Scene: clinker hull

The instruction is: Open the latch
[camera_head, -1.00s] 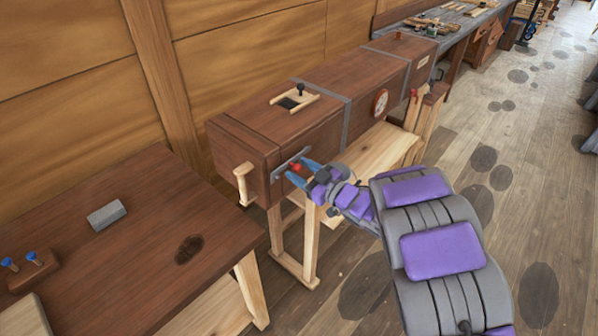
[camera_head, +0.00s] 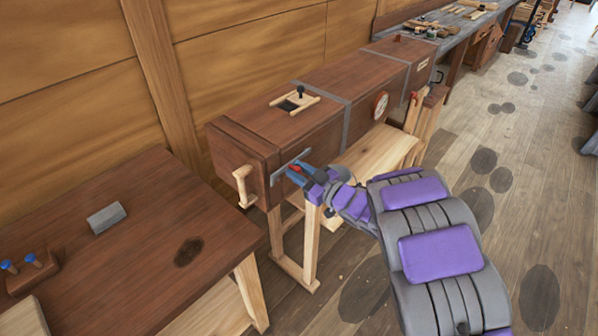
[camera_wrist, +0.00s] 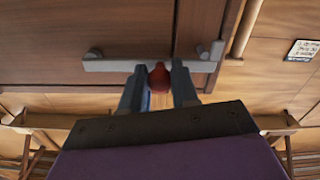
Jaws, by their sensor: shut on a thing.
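The latch is a grey metal bar (camera_head: 280,177) with a red knob, on the side of a long dark wooden box (camera_head: 330,135). In the wrist view the bar (camera_wrist: 110,65) lies across the wood, and the red knob (camera_wrist: 159,78) stands out between my two fingers. My gripper (camera_head: 297,170) is at the latch, and it also shows in the wrist view (camera_wrist: 158,72). It is shut on the red knob. The fingers partly cover the knob's sides and the bar behind it.
A wooden handle (camera_head: 244,186) sticks out from the box's near end. A brown table (camera_head: 130,245) with a grey block (camera_head: 106,217) stands at the left. Pale wooden legs (camera_head: 312,250) support the box. Open floor (camera_head: 450,280) lies to the right.

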